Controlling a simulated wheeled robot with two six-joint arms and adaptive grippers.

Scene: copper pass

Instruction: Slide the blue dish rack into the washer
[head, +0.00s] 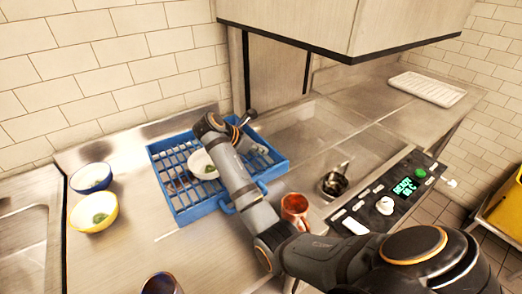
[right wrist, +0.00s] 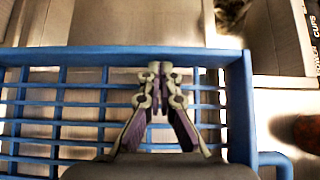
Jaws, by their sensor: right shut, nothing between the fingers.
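The blue dish rack (head: 205,209) sits on the steel counter left of the washer, with a white bowl (head: 198,161) in it. The washer's raised hood (head: 345,22) hangs over its open steel bed (head: 312,132). My right arm reaches across the rack. My right gripper (head: 243,121) is at the rack's far right corner area, shut and empty. In the right wrist view the closed fingertips (right wrist: 154,69) lie just inside the rack's blue rim (right wrist: 60,57); whether they touch it I cannot tell. The arm hides part of the rack. My left gripper is out of view.
A red mug (head: 295,208) stands near the rack's right corner, with a metal pot (head: 335,183) beyond it. The control panel (head: 385,193) is at right. A blue-and-white bowl (head: 91,177) and a yellow bowl (head: 93,212) stand left of the rack. A white tray (head: 427,88) lies far right.

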